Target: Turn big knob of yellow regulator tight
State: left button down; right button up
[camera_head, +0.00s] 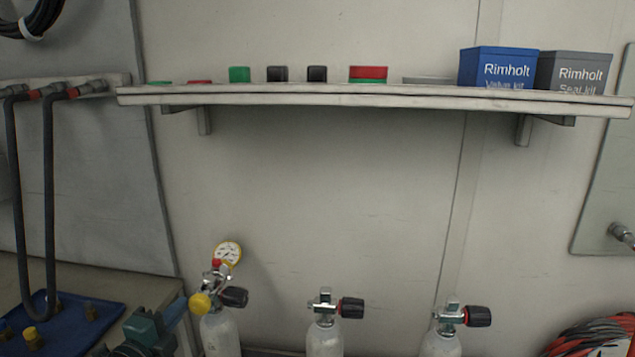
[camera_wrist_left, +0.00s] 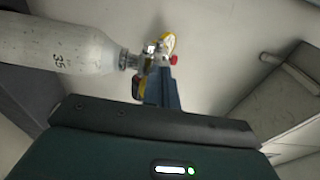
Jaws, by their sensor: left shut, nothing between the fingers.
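The yellow regulator is mounted on the valve of the left grey cylinder (camera_head: 220,335). Its big yellow knob (camera_head: 200,303) faces the left front, and its yellow-rimmed gauge (camera_head: 228,254) sits above. My left gripper (camera_head: 183,306) comes in from the lower left, its blue fingers shut and empty, with the tips close to the knob. I cannot tell whether they touch it. In the left wrist view the fingers (camera_wrist_left: 162,90) point at the regulator (camera_wrist_left: 152,57) and hide most of the knob. The right gripper is out of view.
Two more cylinders (camera_head: 325,338) (camera_head: 441,342) with black-knobbed valves stand to the right. A blue tray (camera_head: 95,312) with brass fittings lies on the bench at left. A shelf (camera_head: 370,96) with boxes runs above. Hoses lie at lower right.

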pick_arm(q)
jog(key=shift+a, duration=0.1)
jog(key=p+v, duration=0.1)
jog(key=v, duration=0.3)
jog(key=p+v, duration=0.1)
jog(key=v, duration=0.1)
jog(key=shift+w+a+p, duration=0.1)
jog(key=shift+a+p, duration=0.15)
jog(key=shift+p, duration=0.1)
jog(key=shift+d, duration=0.15)
